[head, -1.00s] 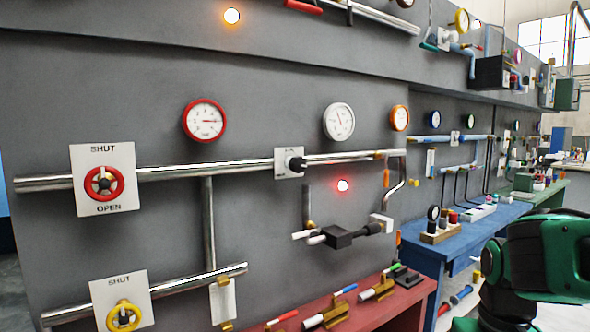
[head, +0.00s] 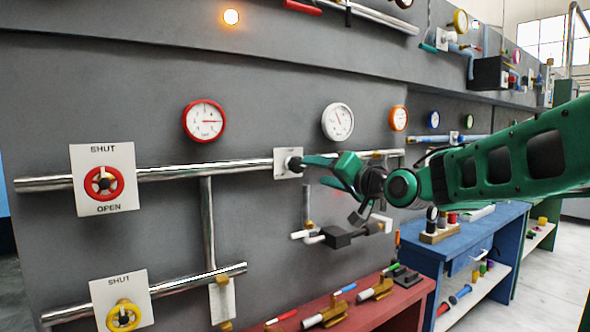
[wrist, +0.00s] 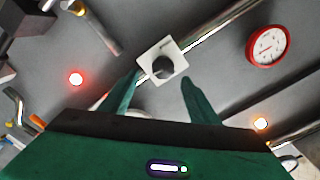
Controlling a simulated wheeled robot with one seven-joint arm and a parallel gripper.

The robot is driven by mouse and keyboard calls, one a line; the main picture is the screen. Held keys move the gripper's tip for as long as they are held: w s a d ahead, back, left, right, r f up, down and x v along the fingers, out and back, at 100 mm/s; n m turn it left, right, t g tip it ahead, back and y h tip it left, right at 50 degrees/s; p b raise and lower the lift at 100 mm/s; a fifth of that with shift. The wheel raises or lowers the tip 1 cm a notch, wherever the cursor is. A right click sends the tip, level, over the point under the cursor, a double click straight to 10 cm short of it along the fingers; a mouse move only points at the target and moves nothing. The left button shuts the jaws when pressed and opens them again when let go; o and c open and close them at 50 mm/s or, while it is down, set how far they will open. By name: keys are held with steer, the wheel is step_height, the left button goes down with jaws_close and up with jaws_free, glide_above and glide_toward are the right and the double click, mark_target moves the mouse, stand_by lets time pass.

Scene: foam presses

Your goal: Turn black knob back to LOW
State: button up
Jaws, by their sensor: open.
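The black knob (head: 294,164) sits on a small white plate (head: 282,154) on the upper pipe of the grey wall. In the wrist view the knob (wrist: 163,68) is dark and round on its tilted white plate (wrist: 174,49). No LOW marking is readable. My gripper (head: 318,171) is open and comes from the right, its fingertips close to the knob. In the wrist view my fingers (wrist: 160,84) stand apart, one on each side and just short of the knob, with nothing between them. Whether either finger touches it I cannot tell.
A red-rimmed gauge (head: 204,121) and a white gauge (head: 338,121) hang above the pipe. A red handwheel (head: 103,184) and a yellow handwheel (head: 123,316) are at left. A glowing red lamp (wrist: 76,78) and an orange lamp (head: 231,17) show. A red bench (head: 360,318) stands below.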

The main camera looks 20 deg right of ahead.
mark_target(301, 166)
steer(key=x, duration=1.1)
steer(key=shift+a+r, duration=0.1)
steer(key=shift+r, duration=0.15)
steer(key=c, duration=1)
